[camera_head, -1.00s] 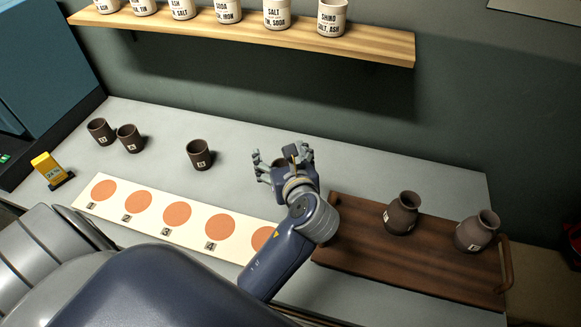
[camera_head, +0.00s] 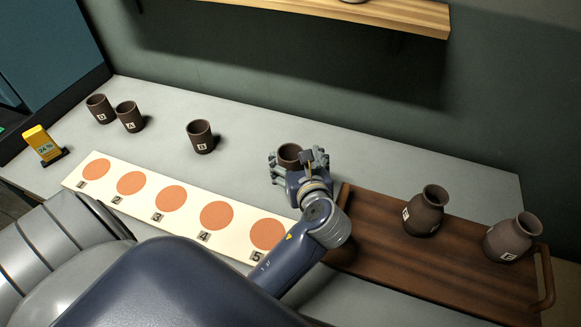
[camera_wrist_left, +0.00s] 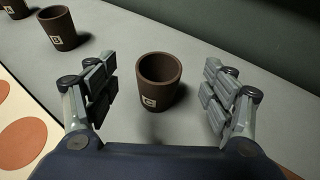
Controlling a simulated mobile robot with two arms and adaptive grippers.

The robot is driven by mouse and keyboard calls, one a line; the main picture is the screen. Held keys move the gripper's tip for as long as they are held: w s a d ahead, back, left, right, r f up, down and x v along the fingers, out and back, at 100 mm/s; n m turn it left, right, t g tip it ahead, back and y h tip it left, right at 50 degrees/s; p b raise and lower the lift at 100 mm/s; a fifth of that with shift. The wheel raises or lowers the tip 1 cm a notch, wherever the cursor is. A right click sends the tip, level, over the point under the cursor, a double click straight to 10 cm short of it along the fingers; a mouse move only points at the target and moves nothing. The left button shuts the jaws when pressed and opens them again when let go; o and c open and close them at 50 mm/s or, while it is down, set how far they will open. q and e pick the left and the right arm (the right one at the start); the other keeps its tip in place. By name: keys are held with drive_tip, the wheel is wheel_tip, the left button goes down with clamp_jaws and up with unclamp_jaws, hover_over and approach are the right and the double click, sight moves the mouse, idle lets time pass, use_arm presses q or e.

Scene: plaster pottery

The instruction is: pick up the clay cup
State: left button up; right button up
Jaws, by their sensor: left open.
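A dark brown clay cup (camera_head: 290,153) stands upright on the grey table, partly hidden by my left gripper in the head view. In the left wrist view the cup (camera_wrist_left: 158,80) has a white letter tag and stands between the spread fingers, slightly ahead of them, with a gap on both sides. My left gripper (camera_head: 299,160) is open and empty; it also shows in the left wrist view (camera_wrist_left: 160,90). Three similar cups stand to the left: one nearest (camera_head: 200,136), then two close together (camera_head: 129,117) (camera_head: 99,109). My right gripper is not in view.
A white strip (camera_head: 188,222) with numbered orange circles lies at the front left. A wooden tray (camera_head: 385,255) with two brown vases (camera_head: 424,212) (camera_head: 512,238) lies to the right. A yellow device (camera_head: 42,143) stands at far left. A wooden shelf (camera_head: 370,12) hangs above.

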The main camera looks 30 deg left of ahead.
sight(292, 169)
use_arm(q)
wheel_tip(292, 169, down, 7)
drive_tip(key=shift+r+b, duration=0.1)
drive_tip(key=shift+b, duration=0.2)
drive_tip(key=shift+w+a, duration=0.25)
drive_tip(key=shift+a, duration=0.05)
drive_tip(key=x, duration=0.7)
drive_tip(key=shift+s, duration=0.1)
drive_tip(key=shift+d, duration=0.1)
drive_tip(key=shift+c, duration=0.3)
drive_tip(key=c, duration=1.3)
